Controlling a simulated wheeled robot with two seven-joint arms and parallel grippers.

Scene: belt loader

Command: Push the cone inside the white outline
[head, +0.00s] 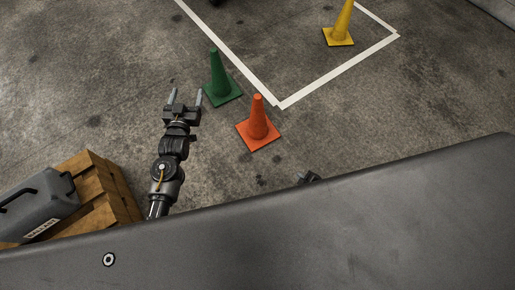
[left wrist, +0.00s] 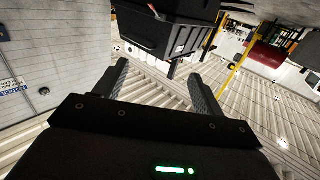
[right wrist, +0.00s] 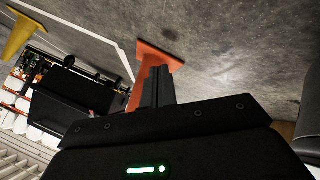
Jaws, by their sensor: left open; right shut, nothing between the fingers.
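An orange cone (head: 258,128) stands upright just outside the near corner of the white outline (head: 338,72). A green cone (head: 220,80) stands upright outside the outline's left line. A yellow cone (head: 340,32) stands inside, near its right corner. My left gripper (head: 187,98) is open and empty, left of the green cone. My right gripper mostly hides behind the dark panel in the head view; only a dark bit (head: 308,178) shows. In the right wrist view its fingers (right wrist: 158,72) are shut and overlap the orange cone (right wrist: 150,62); I cannot tell if they touch.
A grey jerrycan (head: 38,205) and wooden crate (head: 105,190) stand at the left. A dark panel (head: 300,235) fills the front of the head view. A black bin (left wrist: 170,30) shows in the left wrist view. Concrete floor inside the outline is largely clear.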

